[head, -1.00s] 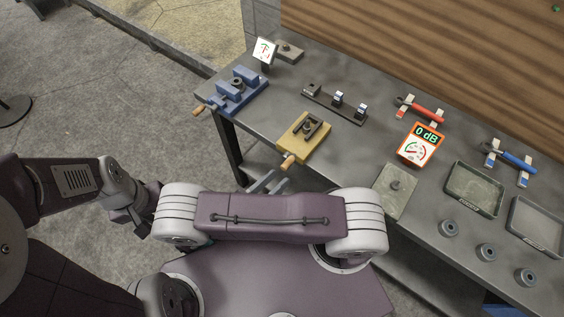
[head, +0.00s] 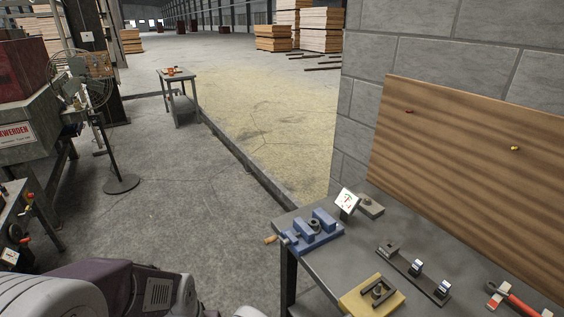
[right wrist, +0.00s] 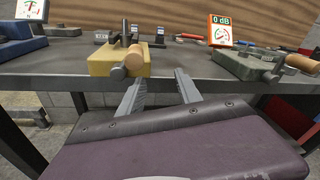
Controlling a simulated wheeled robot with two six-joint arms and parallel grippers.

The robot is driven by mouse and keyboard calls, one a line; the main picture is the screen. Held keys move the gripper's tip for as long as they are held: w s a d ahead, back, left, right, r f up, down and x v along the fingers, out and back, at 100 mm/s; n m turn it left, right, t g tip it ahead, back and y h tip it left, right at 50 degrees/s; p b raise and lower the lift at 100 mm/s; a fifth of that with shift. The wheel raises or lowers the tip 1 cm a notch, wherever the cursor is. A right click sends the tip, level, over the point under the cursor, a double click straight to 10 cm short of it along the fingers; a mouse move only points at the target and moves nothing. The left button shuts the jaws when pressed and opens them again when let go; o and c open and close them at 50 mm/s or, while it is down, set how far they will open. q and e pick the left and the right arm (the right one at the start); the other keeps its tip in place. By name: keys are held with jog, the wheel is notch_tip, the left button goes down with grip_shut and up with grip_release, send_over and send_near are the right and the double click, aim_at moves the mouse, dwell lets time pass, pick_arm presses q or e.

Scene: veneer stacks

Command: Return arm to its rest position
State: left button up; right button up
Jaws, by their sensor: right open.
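My right gripper (right wrist: 160,79) shows in the right wrist view. Its two grey fingers are apart, with nothing between them. The fingers lie in front of the workbench edge (right wrist: 75,82), close below the yellow fixture (right wrist: 103,66) with its round wooden handle end. I cannot tell whether they touch the bench. The fixture also shows at the bottom of the head view (head: 358,303). Parts of my own arms, purple and white, fill the lower left of the head view. My left gripper is out of view.
A blue vise (head: 318,236) and a small dial display (head: 347,201) stand at the bench's left end. A green-grey vise (right wrist: 255,66) is at the right in the wrist view. A pedestal fan (head: 85,85) and small trolley table (head: 177,85) stand beyond open floor.

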jog(key=s+d+r+m+g+y, duration=0.25)
jog(key=s+m+g+y, duration=0.6)
jog(key=m, duration=0.65)
jog(key=w+a+r+m+t+y, duration=0.1)
jog(key=w+r+m+y, duration=0.4)
jog(key=m, duration=0.7)
jog(key=shift+w+a+r+t+y, duration=0.15)
jog(key=shift+w+r+t+y, duration=0.15)
jog(key=shift+w+t+y, duration=0.75)
jog(key=shift+s, duration=0.3)
